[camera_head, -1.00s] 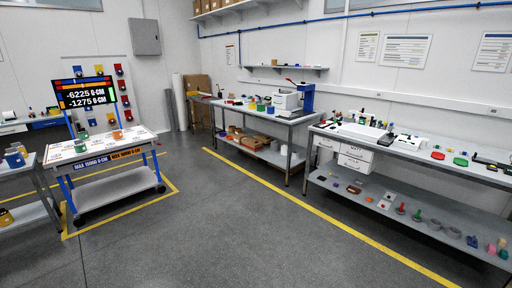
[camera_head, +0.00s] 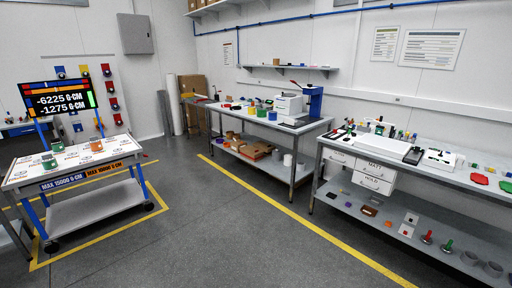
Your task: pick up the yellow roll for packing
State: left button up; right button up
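No yellow roll can be made out for certain. A small yellow item (camera_head: 251,110) stands on the middle workbench (camera_head: 292,128) beside a green cup-like item (camera_head: 261,112) and a blue one (camera_head: 272,115); it is too small to tell whether it is a roll. Neither of my grippers is in view.
A wheeled balance table (camera_head: 113,158) with a display (camera_head: 60,99) and green and orange items stands left. The right workbench (camera_head: 447,180) carries small parts and has drawers (camera_head: 372,178). Open grey floor (camera_head: 215,225) with yellow lines lies between.

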aim_at(252, 110)
jog(key=i, duration=5.7)
jog(key=z, duration=0.5)
